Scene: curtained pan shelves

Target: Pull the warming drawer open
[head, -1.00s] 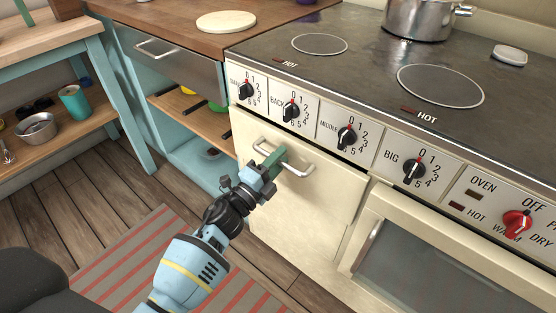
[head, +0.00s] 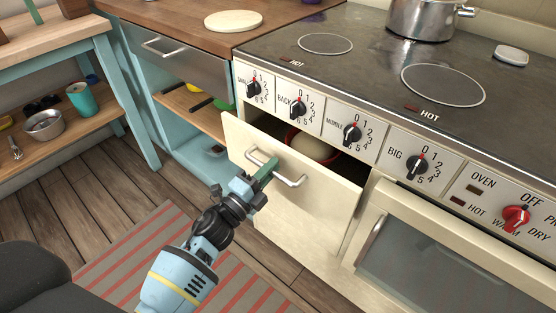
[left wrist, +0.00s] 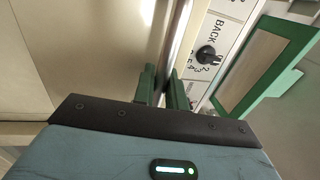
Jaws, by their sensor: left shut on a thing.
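The warming drawer (head: 305,205) is the cream front on the left side of the stove, below the knob panel. It stands partly open, pulled out from the stove, with a dark gap above its front. Inside it a red-rimmed pale round thing (head: 312,147) shows in part. In the left wrist view the green fingers (left wrist: 163,85) sit on either side of the handle bar (left wrist: 178,45). My right gripper is not in view.
The oven door (head: 430,255) is shut, to the right of the drawer. A pot (head: 420,18) stands on the stove top. A blue open cabinet (head: 165,125) is at the left. A striped rug (head: 150,255) lies on the wooden floor.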

